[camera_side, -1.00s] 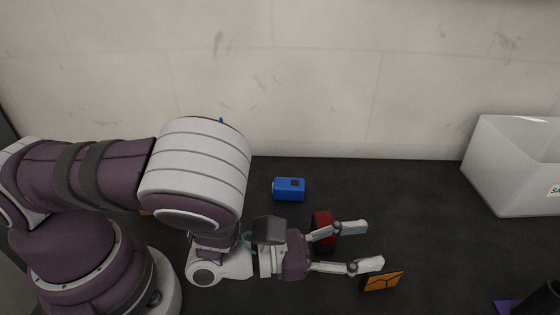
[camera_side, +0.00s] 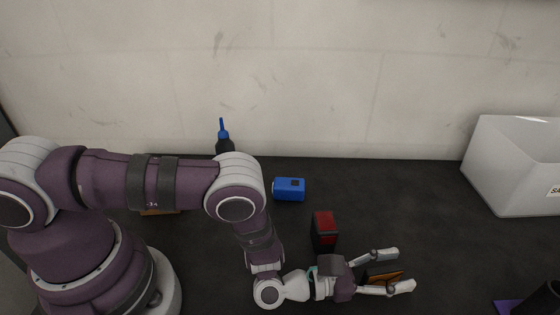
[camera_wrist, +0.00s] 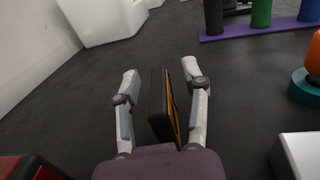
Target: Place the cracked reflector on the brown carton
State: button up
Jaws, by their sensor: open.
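The cracked reflector (camera_side: 384,276) is a thin dark block with an orange face crossed by dark lines. It stands on the dark floor at the lower right of the side view. My gripper (camera_side: 394,270) is open and low around it, with one finger on each side. In the wrist view the reflector (camera_wrist: 157,108) stands on edge between the open fingers (camera_wrist: 161,75), with its orange face towards the right finger. I see gaps on both sides. A brown edge (camera_side: 160,212) shows under my arm; it may be the brown carton, mostly hidden.
A dark bottle with a blue nozzle (camera_side: 223,137) is behind my arm. A white bin (camera_side: 505,165) stands right; a purple mat (camera_wrist: 255,32) holds cylinders.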

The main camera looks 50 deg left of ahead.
jog(key=shift+w, duration=0.15)
jog(key=shift+c, duration=0.2)
grip_shut()
jog(key=shift+d, duration=0.1)
jog(key=shift+r, duration=0.4)
jog(key=shift+y, duration=0.3)
jog(key=r, duration=0.9)
jog(key=shift+w+a+r, duration=0.1)
jog(key=shift+a, duration=0.2)
jog(key=a+r+n+t+y, duration=0.1)
jog(key=a+r+n+y, duration=0.2)
jog(key=a+y, duration=0.2)
jog(key=a+r+n+t+y, duration=0.2)
jog(key=a+r+n+y, duration=0.2)
jog(key=a, duration=0.7)
jog(key=shift+w+a+r+y, duration=0.2)
jog(key=shift+w+a+y, duration=0.1)
jog(key=shift+w+y, duration=0.1)
